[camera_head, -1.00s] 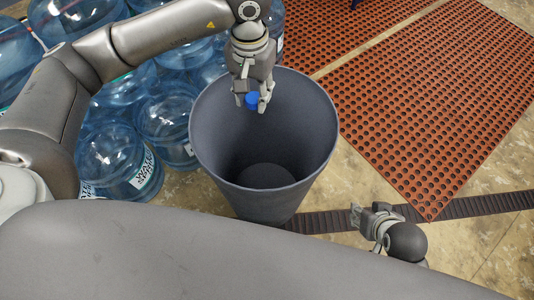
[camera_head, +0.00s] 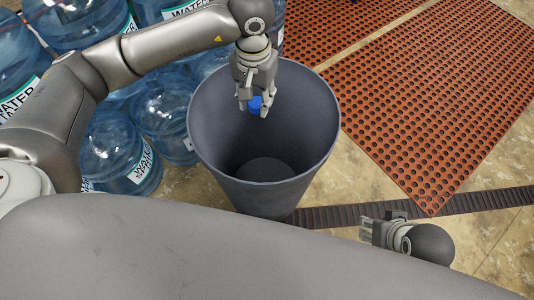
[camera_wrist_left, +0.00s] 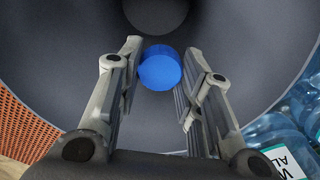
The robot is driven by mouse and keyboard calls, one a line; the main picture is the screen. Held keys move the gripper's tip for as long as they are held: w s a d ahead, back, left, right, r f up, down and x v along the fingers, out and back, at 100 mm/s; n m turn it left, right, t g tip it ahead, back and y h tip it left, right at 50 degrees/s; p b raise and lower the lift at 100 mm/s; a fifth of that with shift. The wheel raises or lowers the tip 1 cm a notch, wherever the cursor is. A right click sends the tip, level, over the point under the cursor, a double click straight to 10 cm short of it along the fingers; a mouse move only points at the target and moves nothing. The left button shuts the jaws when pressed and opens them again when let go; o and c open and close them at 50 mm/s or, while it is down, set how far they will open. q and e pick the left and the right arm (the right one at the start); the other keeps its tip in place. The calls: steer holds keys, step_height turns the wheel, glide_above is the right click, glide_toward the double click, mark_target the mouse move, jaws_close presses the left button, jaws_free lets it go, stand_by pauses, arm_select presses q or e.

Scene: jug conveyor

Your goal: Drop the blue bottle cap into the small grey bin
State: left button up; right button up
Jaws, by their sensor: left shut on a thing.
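The blue bottle cap (camera_head: 255,104) is held between the fingertips of my left gripper (camera_head: 254,108), which is shut on it. In the head view both are over the mouth of the grey bin (camera_head: 228,188), near its far side. In the left wrist view the cap (camera_wrist_left: 160,70) sits between the two fingers, with the bin's dark inner wall (camera_wrist_left: 250,40) and round floor (camera_wrist_left: 156,14) beyond it. The bin stands upright and looks empty. My right gripper (camera_head: 366,229) is low at the right, away from the bin; its finger opening is not clear.
Several blue water jugs (camera_head: 108,155) stand packed at the left behind the bin. A perforated red-brown mat (camera_head: 430,100) lies on the floor at the right. A dark strip (camera_head: 480,203) crosses the floor near my right gripper. Bare floor shows between bin and mat.

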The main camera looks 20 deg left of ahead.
arm_select(q)
steer(key=shift+f, duration=0.2)
steer(key=o, duration=0.7)
steer(key=shift+r, duration=0.1)
step_height(320, 180, up, 12)
steer(key=shift+f, duration=0.1)
stand_by(0.6)
